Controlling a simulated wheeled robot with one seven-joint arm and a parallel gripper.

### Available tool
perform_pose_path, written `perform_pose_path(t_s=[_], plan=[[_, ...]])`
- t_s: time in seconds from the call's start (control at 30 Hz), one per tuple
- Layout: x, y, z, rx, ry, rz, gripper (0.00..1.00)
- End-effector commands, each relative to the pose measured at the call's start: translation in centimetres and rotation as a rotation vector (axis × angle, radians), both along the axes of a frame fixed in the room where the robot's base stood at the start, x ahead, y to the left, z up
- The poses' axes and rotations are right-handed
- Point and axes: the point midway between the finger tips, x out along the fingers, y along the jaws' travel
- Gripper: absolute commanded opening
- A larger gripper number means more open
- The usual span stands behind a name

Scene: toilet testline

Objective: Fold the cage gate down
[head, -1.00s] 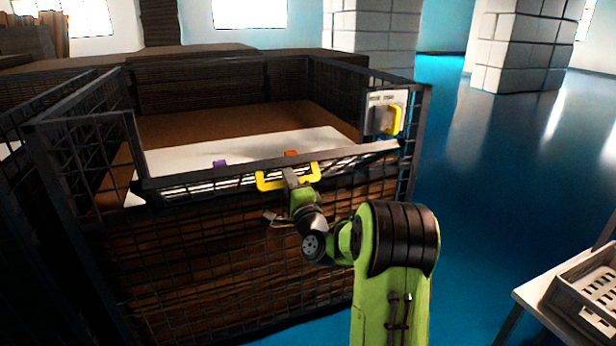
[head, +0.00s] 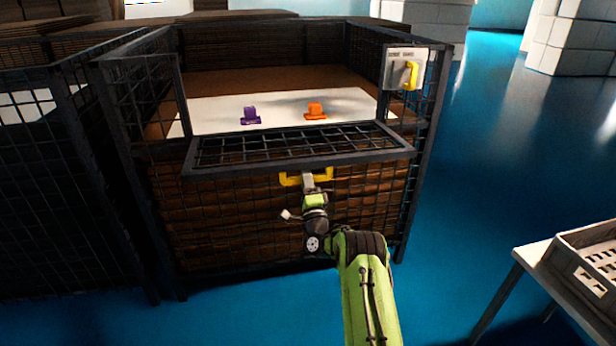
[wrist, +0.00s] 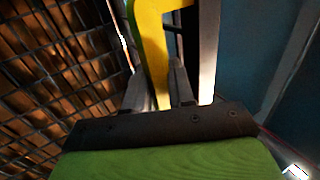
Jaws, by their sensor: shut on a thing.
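The cage gate (head: 270,148) is a dark mesh panel on the front of the cage. It is tilted outward and down, close to flat, with its free edge toward me. A yellow handle (head: 291,179) is fixed at that free edge. My gripper (head: 307,180) is shut on the yellow handle. In the wrist view the yellow handle (wrist: 152,50) runs between my gripper's fingers (wrist: 160,85). Part of the handle is hidden behind the fingers.
A purple piece (head: 250,115) and an orange piece (head: 316,111) stand on a white board (head: 283,108) inside the cage. A panel with a yellow lever (head: 411,75) is on the right post. A table with a grey crate (head: 585,265) stands at right. Blue floor is clear between.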

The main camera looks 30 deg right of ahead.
Motion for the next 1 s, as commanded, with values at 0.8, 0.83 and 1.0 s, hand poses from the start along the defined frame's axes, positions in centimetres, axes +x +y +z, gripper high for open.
perform_pose_path(t_s=[0.8,0.83,1.0], plan=[[0.09,-0.13,0.12,-0.005,-0.02,-0.002,0.42],[0.09,-0.13,0.12,-0.005,-0.02,-0.002,0.42],[0.13,-0.04,-0.04,-0.005,-0.019,-0.002,0.42]])
